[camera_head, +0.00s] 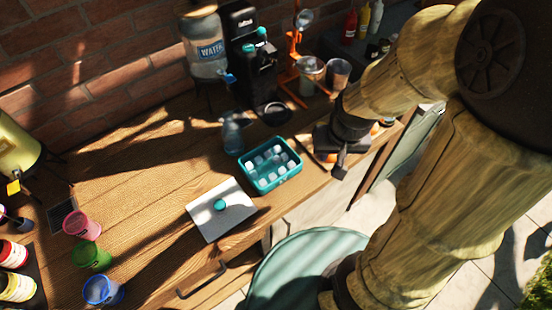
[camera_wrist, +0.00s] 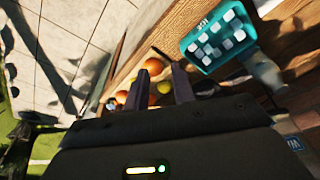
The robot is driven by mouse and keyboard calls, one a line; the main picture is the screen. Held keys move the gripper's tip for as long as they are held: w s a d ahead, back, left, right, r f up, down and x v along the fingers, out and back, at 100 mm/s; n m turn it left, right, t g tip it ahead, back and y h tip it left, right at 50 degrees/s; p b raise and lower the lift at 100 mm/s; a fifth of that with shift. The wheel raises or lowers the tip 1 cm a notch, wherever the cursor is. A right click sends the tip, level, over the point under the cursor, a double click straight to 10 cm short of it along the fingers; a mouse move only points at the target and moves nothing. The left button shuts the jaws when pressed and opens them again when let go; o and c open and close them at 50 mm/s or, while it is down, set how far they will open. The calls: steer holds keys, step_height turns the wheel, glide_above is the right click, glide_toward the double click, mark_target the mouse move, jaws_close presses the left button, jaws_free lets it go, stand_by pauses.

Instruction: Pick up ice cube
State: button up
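Several whitish ice cubes (camera_head: 268,160) lie in a teal open-topped box (camera_head: 291,174) on the wooden table. In the wrist view the box (camera_wrist: 200,62) bears the letters "ICE", and the cubes (camera_wrist: 215,45) show inside it. My gripper (camera_head: 339,172) is to the right of the box in the head view, apart from it, near the table's front edge. In the wrist view my gripper (camera_wrist: 161,82) has its two dark fingers spread with a gap between them and nothing held. The box is up and right of the fingers there.
A white lid with a teal knob (camera_head: 236,222) lies left of the box. A blue bottle (camera_head: 232,138) stands behind. A coffee machine (camera_head: 250,65) and an orange juice press (camera_head: 296,70) stand at the back. Orange fruits (camera_wrist: 153,66) show beyond my fingers. Coloured cups (camera_head: 90,256) stand left.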

steer(key=w+a+f+m+t+h+p, duration=0.1)
steer(key=a+f+m+h+p, duration=0.1)
steer(key=a, duration=0.5)
steer(key=w+a+f+m+t+h+p, duration=0.1)
steer(key=a+f+m+h+p, duration=0.1)
steer(key=a+m+p, duration=0.2)
steer(key=w+a+f+m+t+h+p, duration=0.1)
steer(key=a+f+m+h+p, duration=0.1)
steer(key=a+p, duration=0.4)
steer(key=a+f+m, duration=0.1)
steer(key=a, duration=0.4)
steer(key=shift+w+a+m+h+p, duration=0.3)
steer(key=shift+a+h+p, duration=0.1)
steer(key=shift+f, duration=0.1)
steer(key=b, duration=0.6)
glide_toward(276, 160)
steer(key=x, duration=0.3)
steer(key=shift+w+f, duration=0.1)
steer(key=shift+f, duration=0.2)
steer(key=shift+w+d, duration=0.15)
steer(key=shift+f, duration=0.1)
